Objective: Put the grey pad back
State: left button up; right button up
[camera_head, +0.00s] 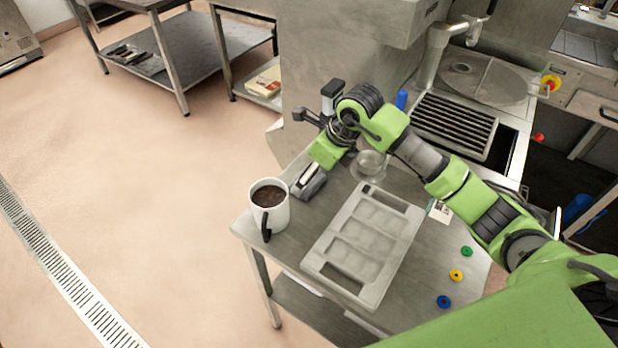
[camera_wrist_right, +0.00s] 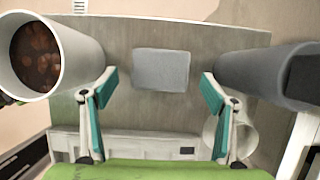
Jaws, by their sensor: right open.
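The grey pad (camera_wrist_right: 162,70) is a small flat square. In the right wrist view it lies on the steel surface, seen between the two fingers with a gap on either side. I cannot make it out in the head view, where my gripper and arm cover that part of the table. My right gripper (camera_head: 309,182) points down over the table's back left part, between the white mug (camera_head: 268,210) and the glass (camera_head: 369,166). Its fingers are apart with nothing between them that they touch. My left gripper is not in view.
The pale tray (camera_head: 334,277) with shallow hollows fills the table's middle. The mug of dark contents stands near the left edge. A dark grey cylinder (camera_wrist_right: 262,75) is close on the right in the wrist view. Green, yellow and blue rings (camera_head: 456,275) lie at the right.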

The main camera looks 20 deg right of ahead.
jog(key=b+v, duration=0.1)
jog(key=v, duration=0.8)
jog(key=shift+b, duration=0.3)
jog(key=shift+d+r, duration=0.1)
